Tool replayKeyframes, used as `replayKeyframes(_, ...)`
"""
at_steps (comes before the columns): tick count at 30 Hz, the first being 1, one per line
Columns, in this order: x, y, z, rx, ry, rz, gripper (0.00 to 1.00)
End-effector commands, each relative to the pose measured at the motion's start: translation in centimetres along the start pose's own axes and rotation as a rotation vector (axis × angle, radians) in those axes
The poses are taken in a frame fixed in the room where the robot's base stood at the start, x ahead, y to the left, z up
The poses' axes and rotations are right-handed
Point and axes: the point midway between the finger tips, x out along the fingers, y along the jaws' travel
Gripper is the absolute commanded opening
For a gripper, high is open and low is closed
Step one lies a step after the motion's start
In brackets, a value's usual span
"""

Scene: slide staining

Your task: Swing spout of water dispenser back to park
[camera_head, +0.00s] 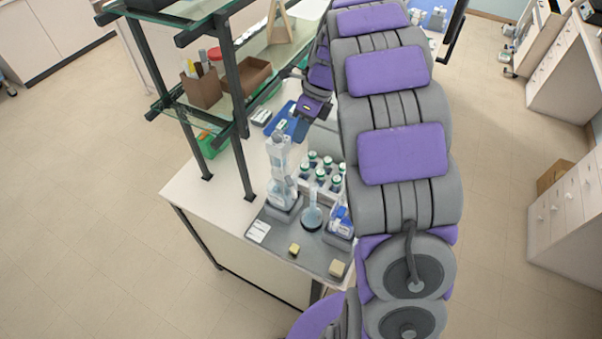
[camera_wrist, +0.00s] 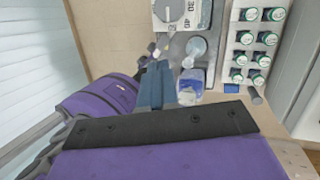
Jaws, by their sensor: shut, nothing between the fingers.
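The water dispenser (camera_head: 279,155) stands on the bench in the head view, a tall pale unit with a clear bottle below. In the wrist view, a pale body with a numbered scale (camera_wrist: 180,12) at the top appears to be its upper part. A small pale piece (camera_wrist: 154,50) just beyond my fingertips may be the spout; I cannot tell whether they touch. My gripper (camera_wrist: 156,68) is shut and empty, pointing toward it. The spout's direction is unclear.
A rack of green-capped bottles (camera_wrist: 240,60) stands right of the dispenser. A flask (camera_head: 311,213) stands on the grey tray (camera_head: 272,238). A clear vessel with blue contents (camera_wrist: 190,88) is close beside my fingers. A glass shelf frame (camera_head: 236,95) rises to the left.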

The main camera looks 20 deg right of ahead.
Motion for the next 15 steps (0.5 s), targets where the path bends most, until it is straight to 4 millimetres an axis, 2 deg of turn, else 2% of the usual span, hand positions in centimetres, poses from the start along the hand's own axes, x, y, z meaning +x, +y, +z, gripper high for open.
replayKeyframes(1, 0.9, -1.2, -0.9, -0.086, -0.046, 0.041, 0.00)
replayKeyframes(9, 1.9, -6.5, -7.3, -0.566, -0.319, 0.148, 0.00)
replayKeyframes(12, 2.3, -7.5, -9.0, -0.684, -0.390, 0.147, 0.00)
replayKeyframes(15, 2.6, -7.7, -9.6, -0.758, -0.431, 0.135, 0.00)
